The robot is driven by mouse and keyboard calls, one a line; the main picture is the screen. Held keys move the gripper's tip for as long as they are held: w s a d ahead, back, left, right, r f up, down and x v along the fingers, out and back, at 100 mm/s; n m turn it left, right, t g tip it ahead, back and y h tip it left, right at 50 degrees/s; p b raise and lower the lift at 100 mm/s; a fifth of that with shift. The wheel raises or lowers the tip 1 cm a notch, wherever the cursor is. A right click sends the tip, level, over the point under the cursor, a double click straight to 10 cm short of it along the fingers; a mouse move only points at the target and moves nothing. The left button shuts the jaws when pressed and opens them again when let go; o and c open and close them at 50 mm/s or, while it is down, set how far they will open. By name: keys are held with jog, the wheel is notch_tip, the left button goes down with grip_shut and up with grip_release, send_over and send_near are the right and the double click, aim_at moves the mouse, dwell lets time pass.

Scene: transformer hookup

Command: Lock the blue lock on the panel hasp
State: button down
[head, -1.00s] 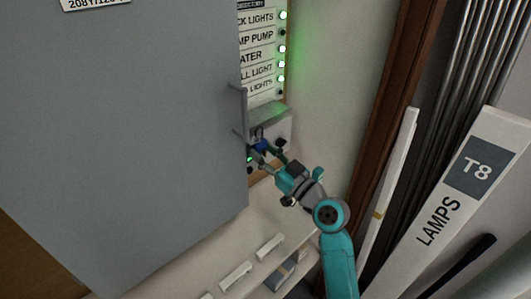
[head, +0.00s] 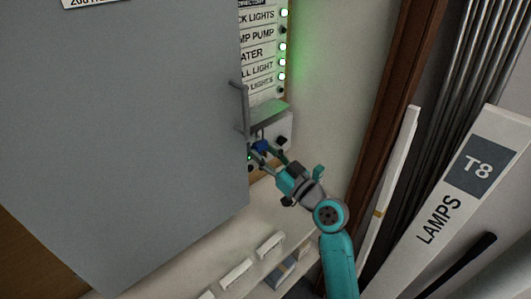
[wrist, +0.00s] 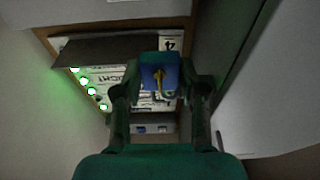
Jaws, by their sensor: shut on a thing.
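The blue lock (wrist: 158,72) is between the fingertips of my gripper (wrist: 161,84) in the wrist view, with a brass key-like piece on its near face. My gripper is shut on it from both sides. In the head view the blue lock (head: 262,147) is small at the tip of my gripper (head: 264,154), just right of the grey panel door's edge. A thin dark shackle seems to rise above the lock. The hasp cannot be made out clearly, and I cannot tell whether the shackle passes through it.
The large grey panel door (head: 125,130) fills the left, its handle (head: 240,110) close to my gripper. A grey ledge (head: 268,117) juts out just above the lock. The labelled directory (head: 258,55) with green lights is higher. A lamp box (head: 450,190) leans at right.

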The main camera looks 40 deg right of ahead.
jog(key=shift+f, duration=0.55)
jog(key=c, duration=0.6)
grip_release()
jog(key=shift+r+v, duration=0.25)
jog(key=shift+v, duration=0.95)
jog(key=shift+r+v, duration=0.25)
jog(key=shift+v, duration=1)
jog(key=shift+s, duration=0.1)
jog(key=v, duration=1.2)
